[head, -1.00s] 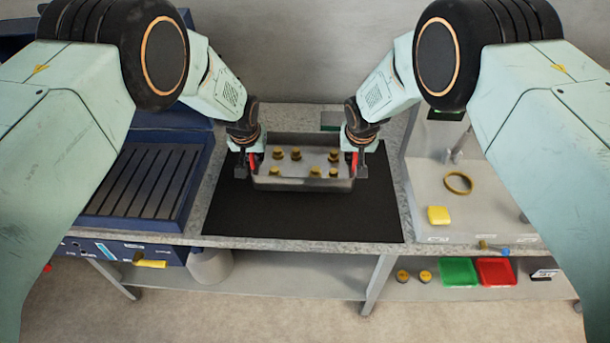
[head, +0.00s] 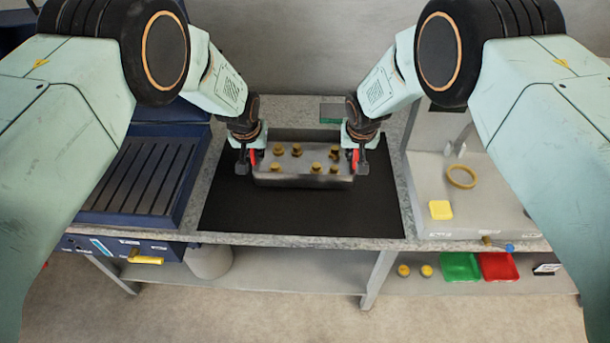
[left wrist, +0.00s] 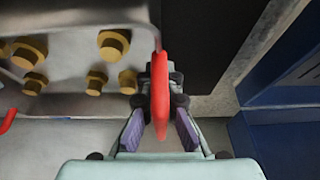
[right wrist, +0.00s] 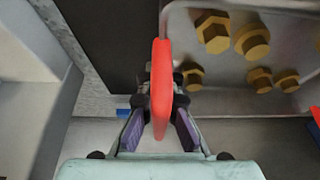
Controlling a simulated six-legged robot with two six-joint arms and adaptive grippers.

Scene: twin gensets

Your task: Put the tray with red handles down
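The metal tray (head: 270,181) with several brass bolts in it is level over the black mat (head: 300,215) in the middle of the bench. I cannot tell for sure whether its underside touches the mat. My left gripper (head: 252,164) is shut on the tray's left red handle (left wrist: 160,95), which stands between its fingers in the left wrist view. My right gripper (head: 354,164) is shut on the right red handle (right wrist: 161,95), seen between its fingers in the right wrist view.
A dark blue genset unit (head: 140,180) with a slatted top stands at left. At right is a pale panel with a yellow block (head: 440,210) and a brass ring (head: 461,177). A green tray (head: 460,267) and a red tray (head: 497,267) lie on the lower shelf. The front of the mat is bare.

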